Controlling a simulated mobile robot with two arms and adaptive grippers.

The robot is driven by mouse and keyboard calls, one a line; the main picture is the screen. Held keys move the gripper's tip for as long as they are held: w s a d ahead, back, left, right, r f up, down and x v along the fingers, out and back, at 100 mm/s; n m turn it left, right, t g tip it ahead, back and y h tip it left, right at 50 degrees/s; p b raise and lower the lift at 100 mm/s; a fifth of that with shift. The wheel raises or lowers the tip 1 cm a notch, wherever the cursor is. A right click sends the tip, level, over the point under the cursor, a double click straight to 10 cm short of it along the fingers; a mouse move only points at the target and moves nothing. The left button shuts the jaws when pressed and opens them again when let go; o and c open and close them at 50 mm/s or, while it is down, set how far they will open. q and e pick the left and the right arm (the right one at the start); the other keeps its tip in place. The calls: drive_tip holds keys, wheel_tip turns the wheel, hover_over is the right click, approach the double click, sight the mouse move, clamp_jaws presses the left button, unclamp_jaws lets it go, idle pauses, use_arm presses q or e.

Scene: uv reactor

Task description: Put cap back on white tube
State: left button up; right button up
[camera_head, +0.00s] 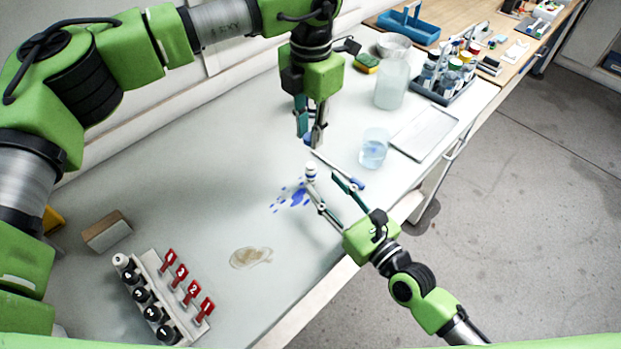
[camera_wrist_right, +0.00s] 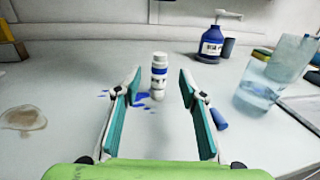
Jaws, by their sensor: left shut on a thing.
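A white tube (camera_head: 310,172) with blue bands stands upright on the table beside blue spatters. In the right wrist view the white tube (camera_wrist_right: 159,78) stands between the two fingers, near their tips, with visible gaps on both sides. My right gripper (camera_head: 322,172) is open and low over the table, reaching in from the lower right. My left gripper (camera_head: 311,138) points down above and behind the tube. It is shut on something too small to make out. I cannot clearly pick out the cap.
A blue-ended thing (camera_wrist_right: 219,119) lies just outside my right finger. A beaker of bluish liquid (camera_head: 373,150) and a tray (camera_head: 424,134) stand to the right. A bottle rack (camera_head: 153,300) is at lower left.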

sight(314, 174)
drive_tip(key=x, duration=0.6)
drive_tip(key=shift+w+a, duration=0.3)
clamp_jaws()
